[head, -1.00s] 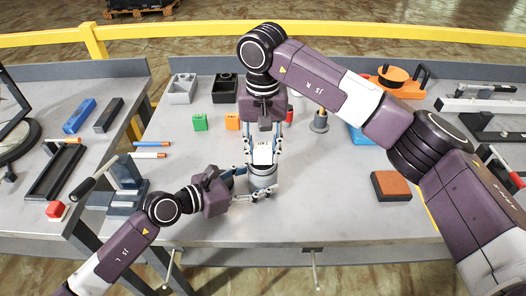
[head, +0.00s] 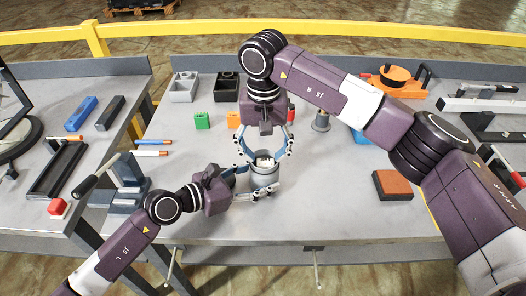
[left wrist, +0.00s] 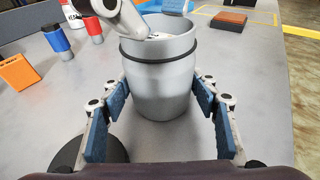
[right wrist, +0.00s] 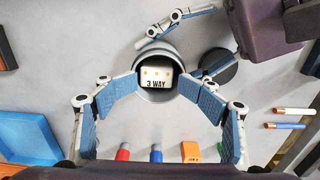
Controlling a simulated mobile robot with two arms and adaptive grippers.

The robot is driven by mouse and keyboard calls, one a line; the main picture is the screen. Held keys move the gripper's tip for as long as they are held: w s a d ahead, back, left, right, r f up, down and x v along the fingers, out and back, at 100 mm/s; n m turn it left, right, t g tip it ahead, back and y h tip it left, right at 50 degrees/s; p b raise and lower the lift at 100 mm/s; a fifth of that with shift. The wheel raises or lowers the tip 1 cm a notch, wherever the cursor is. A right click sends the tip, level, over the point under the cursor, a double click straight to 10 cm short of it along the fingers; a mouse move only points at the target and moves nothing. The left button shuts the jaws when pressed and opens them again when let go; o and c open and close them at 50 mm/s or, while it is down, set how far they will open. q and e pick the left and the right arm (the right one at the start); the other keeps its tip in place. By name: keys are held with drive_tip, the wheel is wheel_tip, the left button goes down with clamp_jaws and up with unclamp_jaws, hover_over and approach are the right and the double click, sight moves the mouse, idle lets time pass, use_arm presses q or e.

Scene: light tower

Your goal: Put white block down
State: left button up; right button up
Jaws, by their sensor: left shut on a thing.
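The white block (head: 264,161), marked "3 WAY" in the right wrist view (right wrist: 156,77), sits inside a grey cylindrical cup (head: 264,173). Only a sliver of the block (left wrist: 160,37) shows above the rim in the left wrist view. The cup (left wrist: 160,85) stands upright on the table with a dark band below its rim. My left gripper (left wrist: 160,98) is shut on the cup, one finger on each side. My right gripper (right wrist: 158,92) is open above the cup, its fingers spread apart on both sides of the block.
A green block (head: 201,121) and an orange block (head: 233,120) stand behind and left of the cup. A grey cylinder (head: 321,119) stands behind and right. A reddish-brown block (head: 392,185) lies to the right. The table front is clear.

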sight(265, 163)
use_arm(q)
drive_tip(key=shift+s+d+f, duration=0.1)
drive_tip(key=shift+f, duration=0.1)
use_arm(e)
drive_tip(key=shift+s+d+f, duration=0.1)
drive_tip(key=shift+d, duration=0.05)
drive_tip(key=shift+r, duration=0.2)
use_arm(q)
drive_tip(key=shift+f, duration=0.15)
use_arm(e)
wheel_tip(265, 163, up, 13)
idle(0.5)
use_arm(q)
drive_tip(key=o, duration=0.9)
drive_tip(key=shift+w, duration=0.25)
use_arm(e)
drive_tip(key=shift+w, duration=0.2)
use_arm(q)
drive_tip(key=shift+s+r, duration=0.1)
drive_tip(key=shift+r, duration=0.1)
